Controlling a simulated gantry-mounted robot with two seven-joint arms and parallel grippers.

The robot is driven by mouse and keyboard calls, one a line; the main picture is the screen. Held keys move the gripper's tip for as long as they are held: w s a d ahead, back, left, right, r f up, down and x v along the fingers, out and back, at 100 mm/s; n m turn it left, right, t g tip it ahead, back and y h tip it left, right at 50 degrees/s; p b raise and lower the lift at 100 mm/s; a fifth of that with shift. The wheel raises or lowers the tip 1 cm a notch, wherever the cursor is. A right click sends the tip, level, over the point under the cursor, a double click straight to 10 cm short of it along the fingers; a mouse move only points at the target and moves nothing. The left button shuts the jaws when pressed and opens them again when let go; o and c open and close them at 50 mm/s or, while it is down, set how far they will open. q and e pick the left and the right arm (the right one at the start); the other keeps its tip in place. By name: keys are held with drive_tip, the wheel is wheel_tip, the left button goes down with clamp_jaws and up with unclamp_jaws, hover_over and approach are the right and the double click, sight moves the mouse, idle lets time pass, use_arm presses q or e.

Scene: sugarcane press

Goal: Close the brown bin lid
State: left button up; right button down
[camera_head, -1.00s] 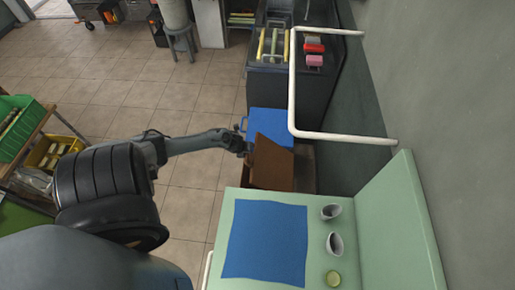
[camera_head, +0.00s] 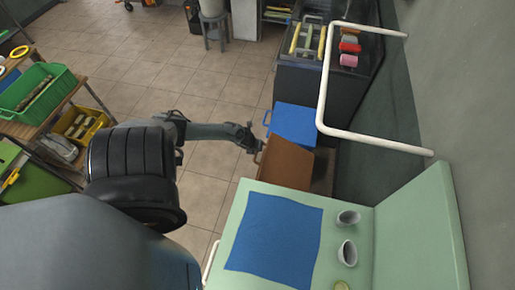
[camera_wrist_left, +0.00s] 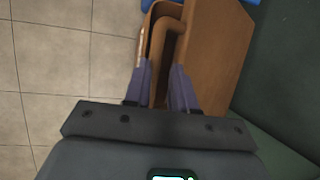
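The brown bin lid (camera_head: 287,163) stands tilted beyond the green machine's far edge in the head view. It also shows in the left wrist view (camera_wrist_left: 218,45). My left gripper (camera_head: 257,144) is at its left side. In the left wrist view, the left gripper (camera_wrist_left: 162,80) has its fingers on both sides of the lid's brown handle (camera_wrist_left: 167,40), with a narrow gap that the handle appears to fill. It looks shut on the handle. Most of the bin body is hidden under the lid. My right gripper is not in view.
A blue bin lid (camera_head: 295,123) lies just behind the brown one. A white pipe rail (camera_head: 323,85) stands to the right. The green machine top (camera_head: 360,215) carries a blue sheet (camera_head: 275,238) and cups. Tiled floor (camera_head: 205,165) is free to the left.

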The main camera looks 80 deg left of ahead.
use_arm(q)
drive_tip(key=shift+o, duration=1.2)
drive_tip(key=shift+r, duration=0.1)
drive_tip(key=shift+s+d+r+p, duration=0.1)
drive_tip(key=shift+s+r+p, duration=0.1)
drive_tip(key=shift+r+p, duration=0.3)
drive_tip(key=p+v, duration=0.3)
drive_tip(key=v, duration=0.6)
drive_tip(key=shift+d+r, duration=0.15)
drive_tip(key=shift+r, duration=0.1)
drive_tip(key=shift+s, duration=0.1)
